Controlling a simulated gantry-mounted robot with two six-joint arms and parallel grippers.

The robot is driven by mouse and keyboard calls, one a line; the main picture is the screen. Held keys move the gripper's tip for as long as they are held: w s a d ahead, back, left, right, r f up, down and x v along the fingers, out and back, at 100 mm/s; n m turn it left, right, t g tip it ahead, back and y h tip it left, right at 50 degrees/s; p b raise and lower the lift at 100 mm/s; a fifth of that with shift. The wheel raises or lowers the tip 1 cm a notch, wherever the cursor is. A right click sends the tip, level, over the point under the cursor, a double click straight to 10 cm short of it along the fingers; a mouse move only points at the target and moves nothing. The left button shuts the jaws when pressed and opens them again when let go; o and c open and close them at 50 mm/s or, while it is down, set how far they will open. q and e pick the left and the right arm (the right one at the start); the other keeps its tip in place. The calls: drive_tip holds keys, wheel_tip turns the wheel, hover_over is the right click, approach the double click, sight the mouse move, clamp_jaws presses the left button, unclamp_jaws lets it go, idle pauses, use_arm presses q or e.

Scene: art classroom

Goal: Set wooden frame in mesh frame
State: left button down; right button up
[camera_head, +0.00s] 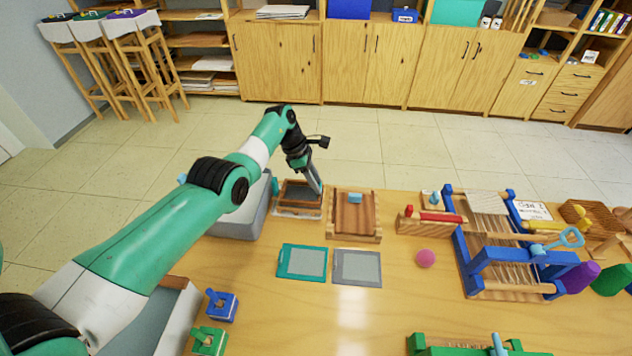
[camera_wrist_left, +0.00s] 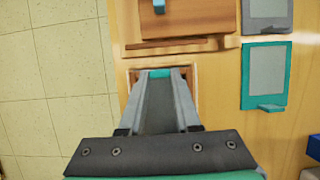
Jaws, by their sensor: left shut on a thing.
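The wooden frame (camera_head: 300,209), a brown rectangular rim, is at the table's far left edge. It also shows around the fingers in the wrist view (camera_wrist_left: 134,78). My left gripper (camera_head: 319,191) points down at its right side and is shut on it, with a small teal part (camera_wrist_left: 160,73) between the fingertips. A pale layer shows under the frame; I cannot tell whether they touch. Two flat panels with grey mesh-like centres lie nearer: one teal-rimmed (camera_head: 302,261), one grey-rimmed (camera_head: 357,266). I cannot tell which is the mesh frame. My right gripper is out of view.
A wooden board with a blue handle (camera_head: 355,220) stands close right of the frame. A grey bin (camera_head: 240,222) is to its left. A blue loom (camera_head: 500,258), a pink ball (camera_head: 425,258) and wooden blocks fill the right. The table's front middle is clear.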

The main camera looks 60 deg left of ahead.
use_arm(q)
drive_tip(key=shift+f+b, duration=0.55)
drive_tip(key=shift+f, duration=0.05)
idle(0.3)
drive_tip(key=c, duration=0.5)
unclamp_jaws()
drive_tip(key=shift+c, duration=0.2)
drive_tip(key=p+v, duration=0.7)
drive_tip(key=v, duration=0.4)
drive_tip(key=shift+r, duration=0.3)
drive_tip(key=shift+a, duration=0.1)
